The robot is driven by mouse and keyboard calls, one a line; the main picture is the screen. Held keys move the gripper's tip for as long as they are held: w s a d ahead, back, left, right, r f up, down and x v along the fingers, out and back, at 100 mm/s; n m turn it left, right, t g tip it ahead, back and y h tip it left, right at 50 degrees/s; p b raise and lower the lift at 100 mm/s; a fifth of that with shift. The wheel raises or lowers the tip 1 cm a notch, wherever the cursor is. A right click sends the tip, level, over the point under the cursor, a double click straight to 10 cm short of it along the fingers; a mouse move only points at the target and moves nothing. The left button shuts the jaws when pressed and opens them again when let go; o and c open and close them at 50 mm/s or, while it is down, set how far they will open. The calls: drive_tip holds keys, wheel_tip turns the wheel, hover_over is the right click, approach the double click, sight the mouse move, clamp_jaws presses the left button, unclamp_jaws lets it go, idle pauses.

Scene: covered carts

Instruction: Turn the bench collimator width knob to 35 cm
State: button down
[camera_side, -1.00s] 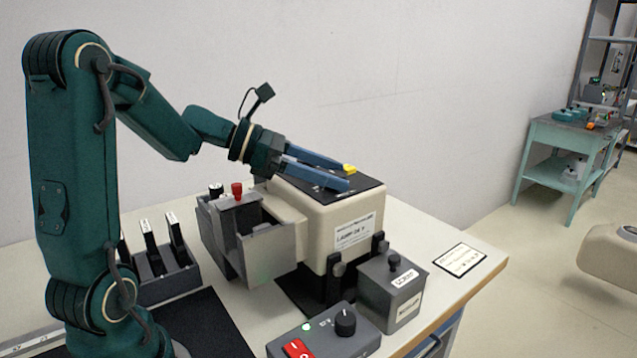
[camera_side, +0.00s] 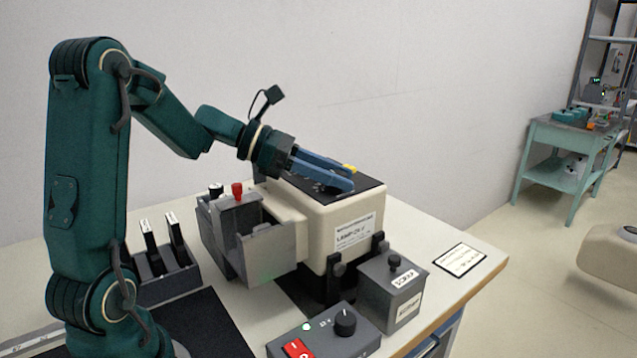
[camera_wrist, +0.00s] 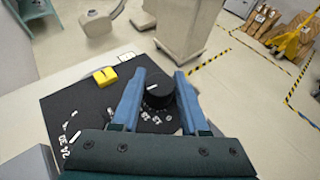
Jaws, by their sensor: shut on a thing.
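The cream collimator housing (camera_side: 310,220) stands on the bench with a black top panel (camera_side: 371,185). In the wrist view, a round black knob (camera_wrist: 158,92) with a short white pointer mark rises from the black panel (camera_wrist: 88,108). White numerals lie around the knob and along the panel's left side, too small to read surely. My gripper (camera_wrist: 158,88) is shut on the knob, one blue finger on each side of it. In the side view, my gripper (camera_side: 350,178) reaches down onto the panel from the left, and its fingers hide the knob.
A yellow part (camera_wrist: 105,76) sits on the panel beside the fingers. A grey box with a red knob (camera_side: 237,190) stands left of the housing. A grey box with a black knob (camera_side: 392,290) and a control box with a red switch (camera_side: 298,349) stand in front.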

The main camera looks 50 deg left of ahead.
drive_tip(key=shift+r+m+g+h, duration=0.1)
drive_tip(key=shift+m+g+h, duration=1.7)
drive_tip(key=shift+m, duration=0.4)
drive_tip(key=shift+c, duration=2.1)
unclamp_jaws()
drive_tip(key=shift+v, duration=2.55)
drive_tip(key=shift+w, duration=0.1)
